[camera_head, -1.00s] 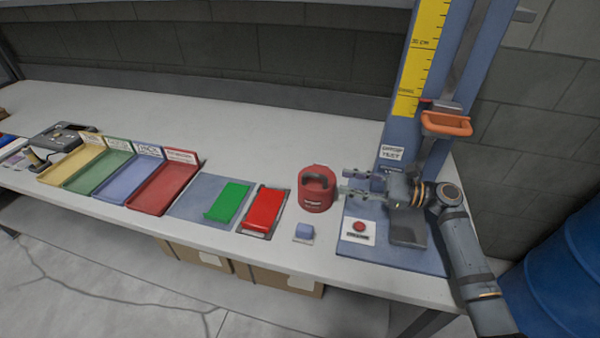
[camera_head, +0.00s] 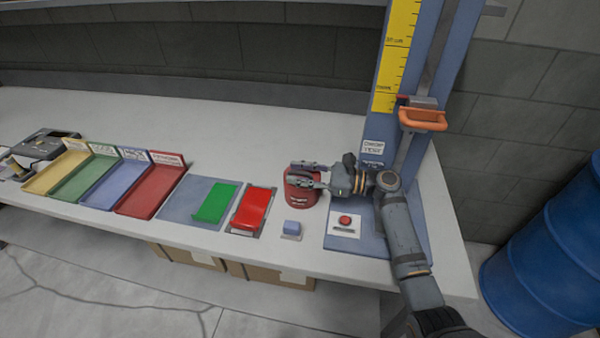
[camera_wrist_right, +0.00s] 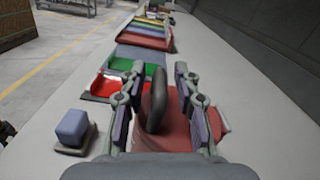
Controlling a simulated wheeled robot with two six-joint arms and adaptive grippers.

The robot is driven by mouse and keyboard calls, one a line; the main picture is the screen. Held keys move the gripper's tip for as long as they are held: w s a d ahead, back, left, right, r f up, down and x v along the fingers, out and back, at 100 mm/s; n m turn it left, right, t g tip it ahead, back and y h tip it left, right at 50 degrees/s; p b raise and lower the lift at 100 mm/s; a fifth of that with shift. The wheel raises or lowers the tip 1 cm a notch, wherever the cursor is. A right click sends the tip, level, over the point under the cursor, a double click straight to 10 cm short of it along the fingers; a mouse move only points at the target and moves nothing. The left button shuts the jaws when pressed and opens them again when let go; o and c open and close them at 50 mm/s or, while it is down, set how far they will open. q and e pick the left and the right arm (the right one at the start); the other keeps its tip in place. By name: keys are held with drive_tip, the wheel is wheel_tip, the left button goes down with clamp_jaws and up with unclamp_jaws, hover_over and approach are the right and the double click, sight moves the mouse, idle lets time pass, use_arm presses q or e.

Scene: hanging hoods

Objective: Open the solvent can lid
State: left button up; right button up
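The red solvent can (camera_head: 301,197) stands upright on the workbench, left of the blue drop-test stand. My right gripper (camera_head: 296,172) is at the top of the can, with its fingers reaching over it from the right. In the right wrist view, the open fingers of my right gripper (camera_wrist_right: 155,98) stand on both sides of the dark lid handle (camera_wrist_right: 153,100). Gaps show between the fingers and the handle. The red can body (camera_wrist_right: 172,135) shows below and between the fingers. In the head view the fingers hide much of the lid. My left gripper is not in view.
A small blue block (camera_head: 292,227) sits on a pad in front of the can. A red tray (camera_head: 251,209) and a green tray (camera_head: 215,203) lie to its left. A red button (camera_head: 345,220) and the stand's orange handle (camera_head: 423,119) are at the right. Bench behind the can is clear.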

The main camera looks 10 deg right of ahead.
clamp_jaws()
drive_tip(key=shift+r, duration=0.1)
drive_tip(key=shift+r+p, duration=0.3)
drive_tip(key=shift+p, duration=0.3)
drive_tip(key=r+m+p, duration=0.1)
drive_tip(key=p, duration=0.1)
drive_tip(key=w+r+m+p, duration=0.1)
drive_tip(key=p, duration=0.2)
drive_tip(key=r+m+p, duration=0.1)
drive_tip(key=m+p, duration=0.1)
drive_tip(key=shift+w+d+r, duration=0.1)
drive_tip(key=shift+w+d, duration=0.25)
drive_tip(key=shift+w, duration=0.05)
drive_tip(key=shift+w+d+r+m+p, duration=0.15)
drive_tip(key=shift+w+m+p, duration=0.15)
drive_tip(key=shift+m+p, duration=0.25)
drive_tip(key=shift+w+r+m+p, duration=0.15)
drive_tip(key=shift+w+m+p, duration=0.1)
drive_tip(key=shift+m+p, duration=0.3)
drive_tip(key=shift+w+d+r+m+p, duration=0.1)
drive_tip(key=shift+w+m+p, duration=0.25)
drive_tip(key=shift+p, duration=0.2)
